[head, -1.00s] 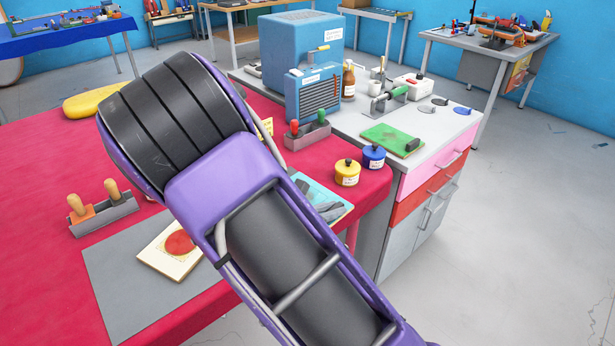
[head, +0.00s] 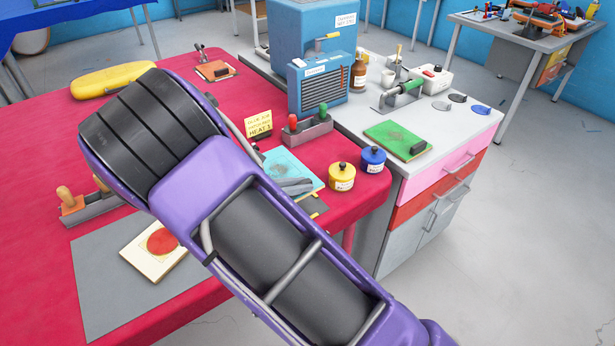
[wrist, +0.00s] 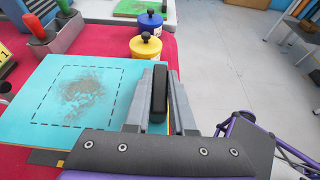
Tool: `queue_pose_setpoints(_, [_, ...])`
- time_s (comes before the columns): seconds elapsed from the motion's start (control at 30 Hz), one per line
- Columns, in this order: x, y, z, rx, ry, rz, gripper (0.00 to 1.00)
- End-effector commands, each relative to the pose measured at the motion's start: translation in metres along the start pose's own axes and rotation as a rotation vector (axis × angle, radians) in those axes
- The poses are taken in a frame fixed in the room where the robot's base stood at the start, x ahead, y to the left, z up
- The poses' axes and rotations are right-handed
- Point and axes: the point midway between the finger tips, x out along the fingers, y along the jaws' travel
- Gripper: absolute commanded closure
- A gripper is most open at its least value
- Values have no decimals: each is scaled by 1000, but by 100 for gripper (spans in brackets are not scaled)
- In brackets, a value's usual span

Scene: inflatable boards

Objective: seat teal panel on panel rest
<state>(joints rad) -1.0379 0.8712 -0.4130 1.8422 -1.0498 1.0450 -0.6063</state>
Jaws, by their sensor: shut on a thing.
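The teal panel (head: 290,165) is in my gripper over the red table; it fills the left of the wrist view (wrist: 75,95). It has a dashed outline, a grey scuffed patch and a black upright handle (wrist: 160,92). My gripper (wrist: 160,100) is shut on that handle, one grey finger on each side. In the head view my arm hides much of the gripper. A dark flat piece with yellow marks (head: 314,205) shows below the panel's near edge; I cannot tell whether it is the panel rest. The gap under the panel is unclear.
A yellow jar (head: 342,177) and a blue jar (head: 373,160) stand close right of the panel. A holder with red and green handles (head: 307,131) and a yellow sign (head: 259,124) stand behind it. A green panel (head: 398,140) lies on the grey bench.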

Motion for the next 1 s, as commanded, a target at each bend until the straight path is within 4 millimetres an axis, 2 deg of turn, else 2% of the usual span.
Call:
queue_pose_setpoints(0.27, [2,1,-8,0,0,0,100])
queue_pose_setpoints(0.73, [19,1,-50,2,-1,1,100])
queue_pose_setpoints(1.0, [25,1,-62,1,0,0,100])
